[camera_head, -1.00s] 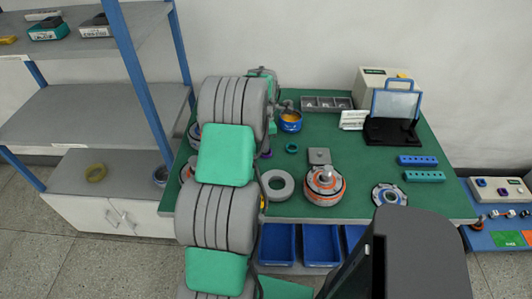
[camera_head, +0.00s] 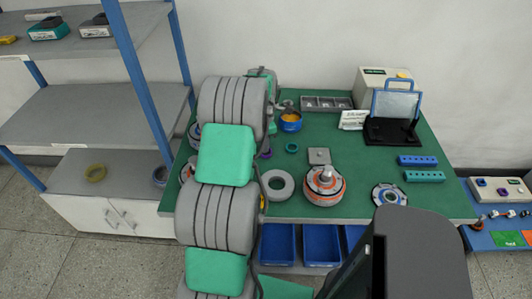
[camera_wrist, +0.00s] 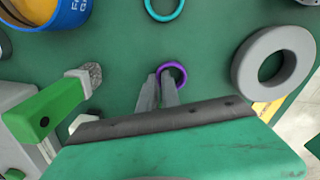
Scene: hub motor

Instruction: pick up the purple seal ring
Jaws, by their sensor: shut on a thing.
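The purple seal ring (camera_wrist: 174,69) shows in the wrist view between and just beyond the fingertips of my gripper (camera_wrist: 168,82). My gripper is shut on the ring. In the head view only a small part of the purple ring (camera_head: 265,154) shows beside my arm, and the arm hides my fingertips. I cannot tell whether the ring touches the green table top (camera_wrist: 120,45) or is slightly above it.
A grey ring (camera_wrist: 275,62) lies to the right, and a teal ring (camera_wrist: 164,8) lies beyond. A blue container (camera_head: 290,121) with orange contents stands at the back. An orange-and-grey motor part (camera_head: 324,184) stands near the front edge. Shelves (camera_head: 95,120) stand at left.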

